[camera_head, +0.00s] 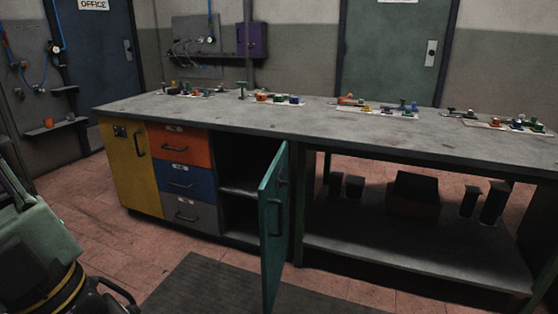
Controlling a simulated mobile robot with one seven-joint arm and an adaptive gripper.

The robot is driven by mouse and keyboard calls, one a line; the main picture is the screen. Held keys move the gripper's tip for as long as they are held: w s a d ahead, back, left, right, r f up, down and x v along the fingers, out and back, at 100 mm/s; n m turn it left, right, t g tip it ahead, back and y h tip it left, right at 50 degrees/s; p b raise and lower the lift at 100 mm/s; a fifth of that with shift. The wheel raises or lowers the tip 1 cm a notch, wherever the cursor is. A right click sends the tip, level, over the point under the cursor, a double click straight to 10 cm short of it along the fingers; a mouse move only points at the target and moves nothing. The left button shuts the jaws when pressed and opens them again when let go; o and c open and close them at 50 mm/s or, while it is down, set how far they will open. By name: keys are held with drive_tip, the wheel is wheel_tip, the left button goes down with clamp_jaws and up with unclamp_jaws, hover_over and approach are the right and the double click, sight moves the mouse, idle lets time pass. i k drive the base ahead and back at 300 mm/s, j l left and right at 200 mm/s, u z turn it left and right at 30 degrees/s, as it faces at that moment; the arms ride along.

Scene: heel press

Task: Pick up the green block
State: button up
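Several small coloured pieces stand in groups along the far side of the workbench (230,115). A small green upright piece (242,89) with a wider top stands left of the middle. Small dark green pieces (279,98) also stand in the group to its right. They are too small for me to tell which is the green block. My gripper is not visible in the head view. Pale green and black machinery at the lower left edge may be part of my arm.
A teal cabinet door (272,235) stands open toward me. Beside it are a yellow door (132,168) and orange, blue and grey drawers (188,182). Dark objects sit on the lower shelf (400,250) at right. A dark mat (210,285) lies on the floor. The near benchtop is clear.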

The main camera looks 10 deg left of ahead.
sight(277, 99)
drive_tip(key=i+j+z, duration=0.1)
drive_tip(key=i+j, duration=0.2)
drive_tip(key=j, duration=0.2)
drive_tip(key=i+j+z, duration=0.15)
drive_tip(key=i+j, duration=0.15)
drive_tip(key=j, duration=0.2)
drive_tip(key=i+j+z, duration=0.1)
drive_tip(key=i+j, duration=0.2)
drive_tip(key=j, duration=0.25)
drive_tip(key=i+j+z, duration=0.15)
drive_tip(key=j, duration=0.4)
drive_tip(key=i+j+z, duration=0.1)
drive_tip(key=i+j, duration=0.2)
drive_tip(key=j, duration=0.25)
drive_tip(key=i+j+z, duration=0.15)
drive_tip(key=j, duration=0.45)
drive_tip(key=i+j+z, duration=0.1)
drive_tip(key=i+j, duration=0.15)
drive_tip(key=j, duration=0.4)
drive_tip(key=i+j+z, duration=0.1)
drive_tip(key=j, duration=0.55)
drive_tip(key=i+j, duration=0.2)
drive_tip(key=i, duration=0.25)
drive_tip(key=i+j, duration=0.2)
drive_tip(key=i, duration=0.25)
drive_tip(key=l+z, duration=0.05)
